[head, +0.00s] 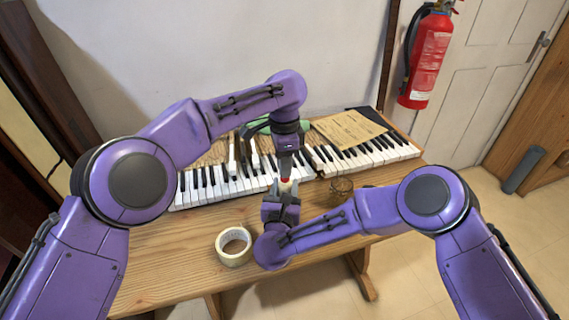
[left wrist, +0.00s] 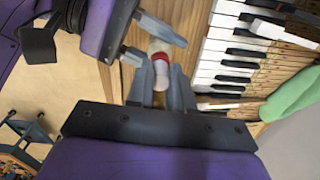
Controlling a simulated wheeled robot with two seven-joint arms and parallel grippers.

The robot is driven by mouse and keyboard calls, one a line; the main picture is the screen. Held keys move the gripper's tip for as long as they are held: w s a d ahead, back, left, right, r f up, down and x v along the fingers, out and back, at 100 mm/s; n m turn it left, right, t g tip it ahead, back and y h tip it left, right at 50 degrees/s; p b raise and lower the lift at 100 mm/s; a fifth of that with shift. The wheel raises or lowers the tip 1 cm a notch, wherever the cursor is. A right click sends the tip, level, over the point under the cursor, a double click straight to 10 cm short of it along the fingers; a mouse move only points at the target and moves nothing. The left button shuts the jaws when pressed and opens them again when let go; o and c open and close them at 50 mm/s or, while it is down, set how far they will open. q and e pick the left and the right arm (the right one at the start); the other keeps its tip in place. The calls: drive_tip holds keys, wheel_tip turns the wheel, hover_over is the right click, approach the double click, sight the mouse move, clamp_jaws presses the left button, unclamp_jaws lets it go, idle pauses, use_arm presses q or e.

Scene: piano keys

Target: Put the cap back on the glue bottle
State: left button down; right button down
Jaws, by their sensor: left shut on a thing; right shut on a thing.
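The glue bottle (left wrist: 158,46) shows as a small pale body in the left wrist view, with my right gripper (left wrist: 160,36) shut on it. In the head view, my right gripper (head: 282,196) holds it from below, hiding most of it. My left gripper (head: 285,176) comes down from above, shut on the red cap (head: 285,181). In the left wrist view, the cap (left wrist: 161,59) lies between my left fingertips (left wrist: 161,72), with a paler pink part on the near side. Cap and bottle are in line and very close; I cannot tell whether the cap is seated.
A row of piano keys (head: 222,187) runs along the back of the wooden table (head: 187,258). A brown paper (head: 350,129) and a green cloth-like thing (left wrist: 292,95) lie behind.

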use_arm(q)
drive_tip(key=m, duration=0.6)
drive_tip(key=shift+w, duration=0.1)
drive_tip(key=m, duration=1.3)
drive_tip(key=shift+w, duration=0.1)
drive_tip(key=m, duration=0.3)
drive_tip(key=shift+d+m, duration=0.1)
drive_tip(key=shift+m, duration=0.2)
drive_tip(key=c, duration=0.9)
unclamp_jaws()
wheel_tip(320, 180, up, 8)
drive_tip(key=shift+f, duration=0.25)
use_arm(e)
drive_tip(key=shift+c, duration=2.4)
unclamp_jaws()
